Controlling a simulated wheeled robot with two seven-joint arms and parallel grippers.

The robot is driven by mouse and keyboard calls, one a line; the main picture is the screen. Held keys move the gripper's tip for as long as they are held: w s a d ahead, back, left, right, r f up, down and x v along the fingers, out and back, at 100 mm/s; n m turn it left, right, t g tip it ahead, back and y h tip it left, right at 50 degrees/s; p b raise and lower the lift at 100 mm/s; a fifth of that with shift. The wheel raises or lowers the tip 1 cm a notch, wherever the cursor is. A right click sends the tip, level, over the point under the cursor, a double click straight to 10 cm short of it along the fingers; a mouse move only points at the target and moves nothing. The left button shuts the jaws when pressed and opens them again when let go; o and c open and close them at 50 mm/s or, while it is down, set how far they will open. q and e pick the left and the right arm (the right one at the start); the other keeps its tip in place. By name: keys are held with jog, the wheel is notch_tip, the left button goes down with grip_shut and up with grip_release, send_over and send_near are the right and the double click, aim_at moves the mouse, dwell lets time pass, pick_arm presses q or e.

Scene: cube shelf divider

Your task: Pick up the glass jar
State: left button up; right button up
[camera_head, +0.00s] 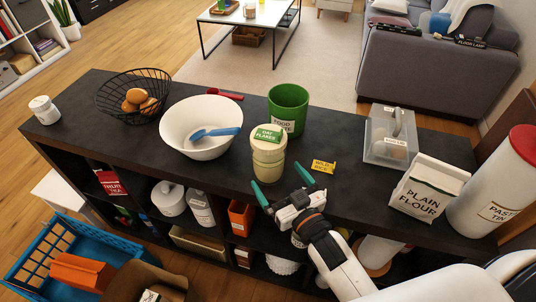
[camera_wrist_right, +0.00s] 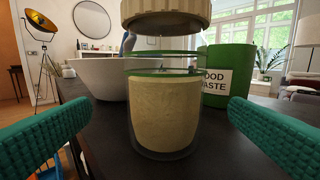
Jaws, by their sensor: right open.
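The glass jar (camera_head: 268,165) stands upright on the dark shelf top, with pale beige contents, a cream lid and a green "OAT FLAKES" label on top. In the right wrist view the jar (camera_wrist_right: 163,115) is straight ahead, centred between my fingers, its top cut off by the frame edge. My right gripper (camera_head: 283,182) is open just on the near side of the jar. Its teal fingers are spread wide and do not visibly touch the jar. My left gripper is not in view.
A white bowl (camera_head: 201,117) with a blue utensil stands left of the jar. A green food waste bin (camera_head: 289,105) stands close behind it. A yellow tag (camera_head: 323,167) lies to the right. Further right are a clear container (camera_head: 377,149) and a flour bag (camera_head: 428,187).

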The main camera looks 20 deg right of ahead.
aim_at(269, 158)
jog(key=shift+w+a, duration=0.1)
jog(key=shift+w, duration=1.05)
jog(key=w, duration=0.4)
jog(key=shift+w+a+r+p, duration=0.3)
jog(key=shift+p, duration=0.05)
jog(key=shift+c, duration=0.7)
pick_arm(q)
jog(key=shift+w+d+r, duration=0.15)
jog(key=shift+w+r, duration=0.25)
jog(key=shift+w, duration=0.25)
pick_arm(e)
jog(key=shift+r, duration=0.1)
jog(key=c, duration=1.2)
